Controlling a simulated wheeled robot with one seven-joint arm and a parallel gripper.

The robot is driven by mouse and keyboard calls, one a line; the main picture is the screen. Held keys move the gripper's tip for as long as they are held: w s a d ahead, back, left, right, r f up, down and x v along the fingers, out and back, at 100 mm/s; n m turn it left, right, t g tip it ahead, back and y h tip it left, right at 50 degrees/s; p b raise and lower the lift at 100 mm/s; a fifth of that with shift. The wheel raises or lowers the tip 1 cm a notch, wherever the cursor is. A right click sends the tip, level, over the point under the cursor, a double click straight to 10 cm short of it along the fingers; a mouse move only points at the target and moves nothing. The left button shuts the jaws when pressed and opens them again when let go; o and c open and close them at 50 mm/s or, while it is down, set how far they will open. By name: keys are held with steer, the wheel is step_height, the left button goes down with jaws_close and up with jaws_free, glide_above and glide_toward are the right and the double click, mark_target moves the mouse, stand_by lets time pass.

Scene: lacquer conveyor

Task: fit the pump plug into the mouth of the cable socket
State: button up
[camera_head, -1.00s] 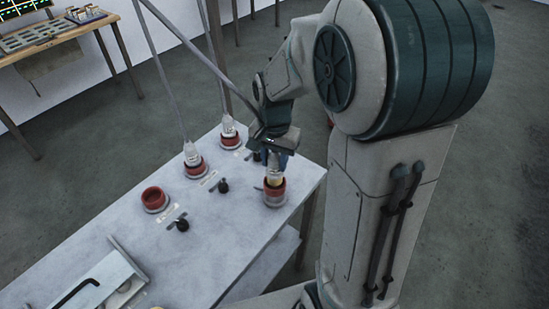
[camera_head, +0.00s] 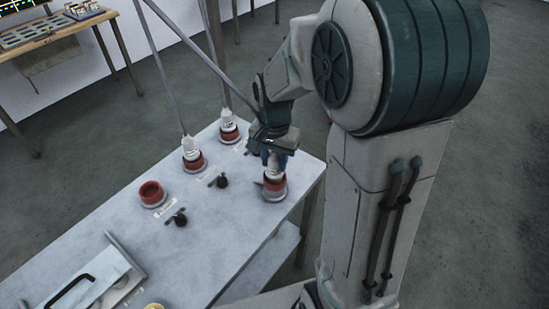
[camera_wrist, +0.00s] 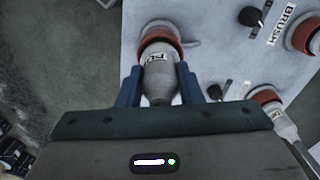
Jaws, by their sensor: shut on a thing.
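My gripper (camera_head: 275,150) is shut on the pale pump plug (camera_head: 272,172), over a red-rimmed socket (camera_head: 274,187) near the table's right end, which I take to be the cable socket. In the wrist view, the blue fingers of my gripper (camera_wrist: 158,82) sit on both sides of the plug (camera_wrist: 158,62). Its partly readable label faces the camera. The plug's far end meets the red ring of the socket (camera_wrist: 172,37) and appears to be inside it. The plug hides most of the mouth, so I cannot tell how deep it sits.
Two other sockets hold white plugs with cables, a near one (camera_head: 193,159) and a farther one (camera_head: 229,131). An empty red socket (camera_head: 152,194) stands at the left. Black knobs (camera_head: 222,181) stand between them.

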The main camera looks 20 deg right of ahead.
steer(key=shift+f, duration=0.4)
steer(key=o, duration=1.1)
steer(key=shift+o, duration=0.2)
steer(key=shift+r, duration=0.15)
step_height(320, 180, up, 14)
steer(key=s+f+n+t, duration=0.1)
steer(key=s+f+n, duration=0.2)
steer(key=s, duration=0.4)
steer(key=s+f+n+t, duration=0.2)
steer(key=s+n, duration=0.2)
steer(key=s, duration=0.3)
steer(key=shift+f+n, duration=0.4)
steer(key=c, duration=0.5)
